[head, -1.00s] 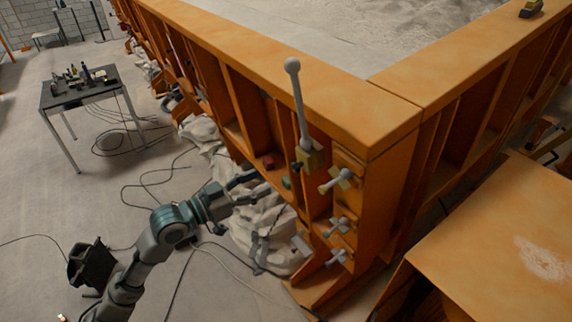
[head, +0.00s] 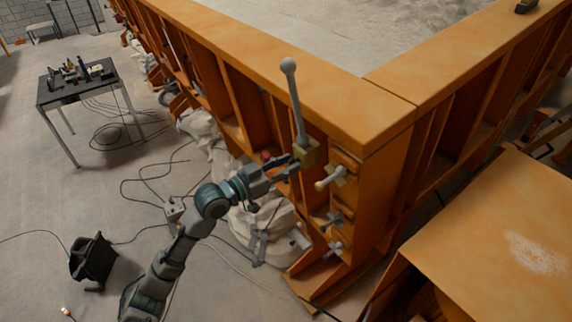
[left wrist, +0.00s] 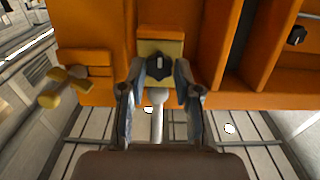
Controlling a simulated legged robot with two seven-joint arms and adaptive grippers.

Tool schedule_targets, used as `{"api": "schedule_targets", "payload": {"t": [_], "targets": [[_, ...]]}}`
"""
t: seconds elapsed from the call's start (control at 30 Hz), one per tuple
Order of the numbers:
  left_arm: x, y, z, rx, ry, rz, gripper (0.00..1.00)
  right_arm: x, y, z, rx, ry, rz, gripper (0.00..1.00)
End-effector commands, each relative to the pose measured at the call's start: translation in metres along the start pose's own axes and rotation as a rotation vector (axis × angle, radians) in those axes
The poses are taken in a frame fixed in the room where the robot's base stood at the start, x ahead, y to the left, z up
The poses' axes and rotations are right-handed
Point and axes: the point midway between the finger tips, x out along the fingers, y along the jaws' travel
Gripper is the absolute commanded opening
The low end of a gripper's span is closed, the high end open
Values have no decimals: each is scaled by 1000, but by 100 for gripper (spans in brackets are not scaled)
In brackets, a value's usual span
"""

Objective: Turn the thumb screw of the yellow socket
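The yellow socket (head: 308,154) sits on the orange frame's side near the corner, with a long grey lever (head: 295,105) with a round knob rising from it. In the left wrist view, the socket (left wrist: 160,48) has a dark thumb screw (left wrist: 159,66) with a light mark on its face. The lever's grey shaft (left wrist: 157,100) runs downward there. My left gripper (head: 294,167) is at the socket. In the left wrist view its open fingers (left wrist: 160,79) stand either side of the screw; I cannot tell whether they touch it. My right gripper is not in view.
A cross handle (head: 334,176) with a pale yellow end sits close to the right of the socket, with more handles (head: 335,220) below it. Orange ribs flank the arm. A dark table (head: 75,88) stands at the left. Cables and pale sacks lie on the floor.

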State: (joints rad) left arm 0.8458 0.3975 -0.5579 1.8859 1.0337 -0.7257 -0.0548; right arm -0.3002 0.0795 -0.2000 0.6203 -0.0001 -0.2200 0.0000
Motion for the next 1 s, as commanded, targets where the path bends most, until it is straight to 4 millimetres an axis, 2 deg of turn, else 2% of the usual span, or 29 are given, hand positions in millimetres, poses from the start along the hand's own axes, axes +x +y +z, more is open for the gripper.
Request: {"api": "schedule_targets", "payload": {"t": [0.03, 0.1, 0.37, 0.57, 1.0], "targets": [[0, 0, 0, 0, 0, -1, 12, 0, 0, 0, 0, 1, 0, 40], [0, -1, 0, 0, 0, -1, 0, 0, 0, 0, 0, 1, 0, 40], [0, -1, 0, 16, 0, -5, 0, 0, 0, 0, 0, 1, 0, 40], [0, -1, 0, 90, 1, -18, 0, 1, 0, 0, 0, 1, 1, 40], [0, 3, 0, 457, 2, -82, 0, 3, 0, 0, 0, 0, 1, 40]]}}
